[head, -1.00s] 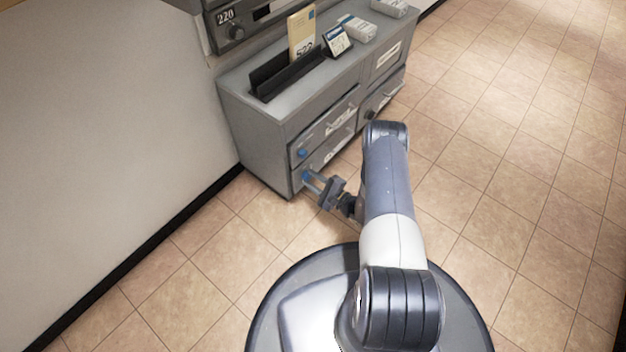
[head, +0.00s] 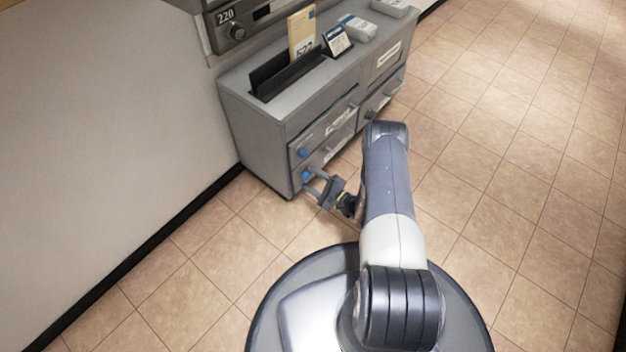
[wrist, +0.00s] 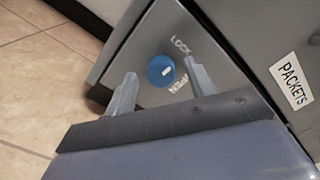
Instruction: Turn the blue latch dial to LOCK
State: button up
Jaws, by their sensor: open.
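The blue latch dial (wrist: 158,70) is round, on the grey front of the lower drawer, with a short white mark right of its middle. LOCK (wrist: 181,46) is printed at its upper right and OPEN (wrist: 181,88) at its lower right. The mark lies between the two words; I cannot tell its exact setting. My gripper (wrist: 160,70) is open, one finger on each side of the dial, with visible gaps. In the head view the dial (head: 307,175) shows at the tips of my gripper (head: 313,182).
A second blue dial (head: 302,153) sits on the drawer above. A PACKETS label (wrist: 292,80) is right of my gripper. The grey cabinet (head: 255,140) carries a black letter holder (head: 270,82) and boxes on top. Open tiled floor (head: 500,180) lies to the right.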

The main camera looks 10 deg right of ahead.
jog(key=shift+s+d, duration=0.1)
jog(key=p+v, duration=0.3)
jog(key=v, duration=0.7)
jog(key=shift+s+d, duration=0.15)
jog(key=shift+s, duration=0.1)
jog(key=shift+w, duration=0.1)
jog(key=b+x, duration=0.3)
jog(key=x, duration=0.7)
jog(key=shift+w+a, duration=0.25)
jog(key=shift+s+d, duration=0.1)
